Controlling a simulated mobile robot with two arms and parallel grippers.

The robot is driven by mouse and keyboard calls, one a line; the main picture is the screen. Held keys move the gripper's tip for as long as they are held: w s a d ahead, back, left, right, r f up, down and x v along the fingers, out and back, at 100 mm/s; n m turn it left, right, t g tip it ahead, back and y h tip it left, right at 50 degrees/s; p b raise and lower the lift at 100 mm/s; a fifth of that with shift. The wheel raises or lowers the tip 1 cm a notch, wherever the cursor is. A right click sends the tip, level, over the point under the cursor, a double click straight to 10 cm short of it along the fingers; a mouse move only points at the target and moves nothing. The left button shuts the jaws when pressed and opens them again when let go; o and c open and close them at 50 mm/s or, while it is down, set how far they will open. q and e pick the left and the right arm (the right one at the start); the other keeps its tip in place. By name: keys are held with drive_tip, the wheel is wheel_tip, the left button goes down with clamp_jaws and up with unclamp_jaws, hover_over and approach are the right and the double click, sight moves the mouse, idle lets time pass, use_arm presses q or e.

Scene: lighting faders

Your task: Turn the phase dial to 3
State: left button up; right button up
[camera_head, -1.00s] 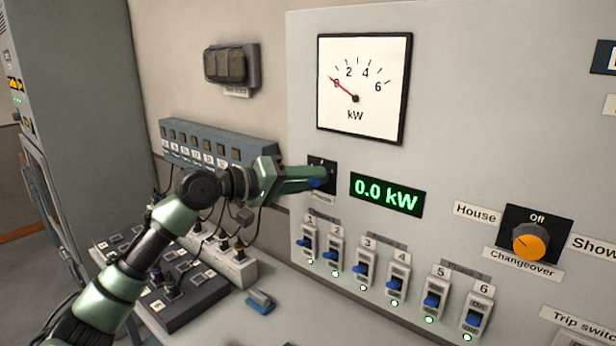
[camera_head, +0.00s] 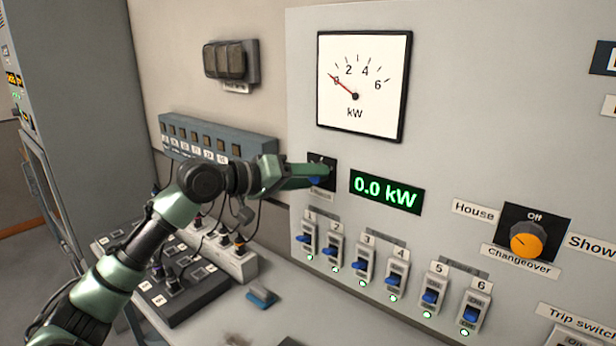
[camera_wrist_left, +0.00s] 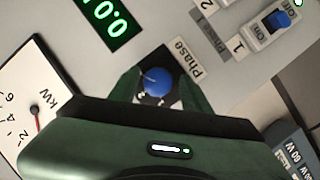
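The phase dial is a blue round knob on a small black plate under the kW meter. In the left wrist view the dial (camera_wrist_left: 156,81) sits between the two green fingers of my left gripper (camera_wrist_left: 160,88), with a pale pointer line on it. Narrow dark gaps seem to show beside the knob, so the fingers look open around it. In the head view my left gripper (camera_head: 312,172) reaches the dial plate (camera_head: 325,162) from the left and hides much of the knob. The dial's numbers are not readable. My right gripper is not in view.
The kW meter (camera_head: 363,85) reads about zero and the green display (camera_head: 387,192) reads 0.0 kW. Several blue-lever switches (camera_head: 398,272) line the panel below. An orange changeover knob (camera_head: 527,240) is at right. A blue-topped block (camera_head: 261,297) lies on the desk.

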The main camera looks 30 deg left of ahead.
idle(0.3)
use_arm(q)
drive_tip(key=b+v, duration=0.4)
drive_tip(key=v, duration=0.4)
drive_tip(key=shift+w, duration=0.1)
idle(0.5)
